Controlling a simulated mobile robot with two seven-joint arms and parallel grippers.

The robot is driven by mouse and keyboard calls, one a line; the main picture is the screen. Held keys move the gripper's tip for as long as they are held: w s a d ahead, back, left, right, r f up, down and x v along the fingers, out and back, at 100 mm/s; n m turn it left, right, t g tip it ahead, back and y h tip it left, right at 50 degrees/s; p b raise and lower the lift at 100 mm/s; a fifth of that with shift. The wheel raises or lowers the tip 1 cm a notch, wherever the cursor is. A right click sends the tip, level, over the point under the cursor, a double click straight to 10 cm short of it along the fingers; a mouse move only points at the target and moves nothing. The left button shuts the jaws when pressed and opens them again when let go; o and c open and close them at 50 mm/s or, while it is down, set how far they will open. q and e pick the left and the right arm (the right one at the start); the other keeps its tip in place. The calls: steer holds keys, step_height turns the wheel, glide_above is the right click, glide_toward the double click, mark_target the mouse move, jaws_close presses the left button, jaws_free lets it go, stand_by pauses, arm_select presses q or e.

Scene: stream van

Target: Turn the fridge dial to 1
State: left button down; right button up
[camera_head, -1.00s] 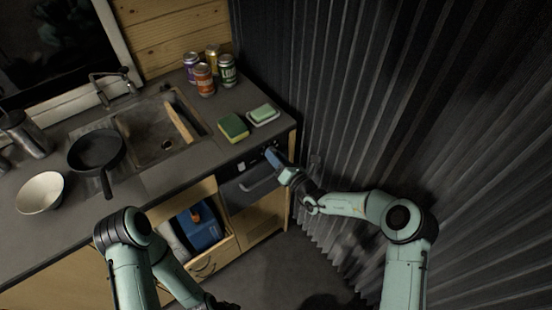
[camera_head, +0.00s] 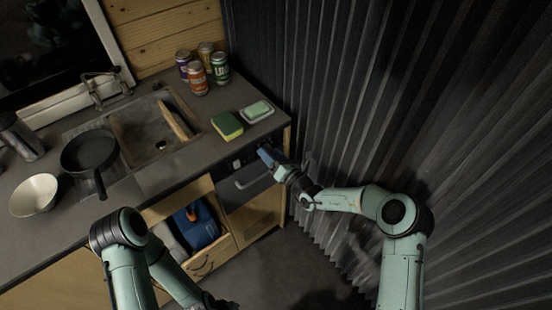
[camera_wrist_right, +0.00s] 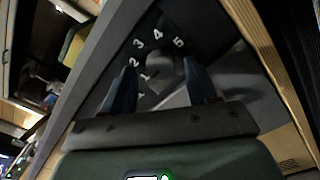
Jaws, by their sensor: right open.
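The fridge dial (camera_wrist_right: 160,68) shows in the right wrist view as a dim grey knob on a dark panel, with the numbers 1 to 5 around it. Which number it points to is too dark to tell. My right gripper (camera_wrist_right: 160,82) is open, with one blue finger on each side of the dial; contact cannot be made out. In the head view my right gripper (camera_head: 266,156) is at the top front of the small fridge (camera_head: 250,186), and hides part of its control panel. My left arm comes in at the bottom; its dark end (camera_head: 212,302) is cut off by the frame edge.
The counter above holds a sponge (camera_head: 227,125), a soap dish (camera_head: 257,114), several cans, a sink (camera_head: 150,140), a pan (camera_head: 90,152) and a bowl (camera_head: 34,195). A corrugated wall (camera_head: 350,110) stands close on the right. An open compartment holds a blue container (camera_head: 197,226).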

arm_select(q)
steer(key=shift+s+f+b, duration=0.2)
steer(key=shift+f+b, duration=0.3)
steer(key=shift+f, duration=0.05)
arm_select(e)
steer(key=v, duration=1.3)
steer(key=shift+s, duration=0.15)
steer(key=s+a+f+n+g+p, duration=0.1)
steer(key=s+a+f+n+g, duration=0.2)
steer(key=s+f+n+g, duration=0.6)
steer(key=s+a+f+n+g, duration=0.3)
steer(key=s+f+n+g, duration=0.2)
steer(key=s, duration=0.8)
arm_select(q)
steer(key=r, duration=0.1)
steer(key=w+r+p, duration=0.1)
steer(key=r+p, duration=0.1)
steer(key=shift+w+r, duration=0.3)
arm_select(e)
steer(key=s+d+f+n+g+h, duration=0.1)
steer(key=s+d+f+n+h, duration=0.6)
steer(key=s+n, duration=0.5)
steer(key=d+f+n, duration=0.2)
steer(key=d+n, duration=0.1)
steer(key=n, duration=0.3)
steer(key=shift+s+d+g, duration=0.2)
steer(key=shift+g, duration=0.1)
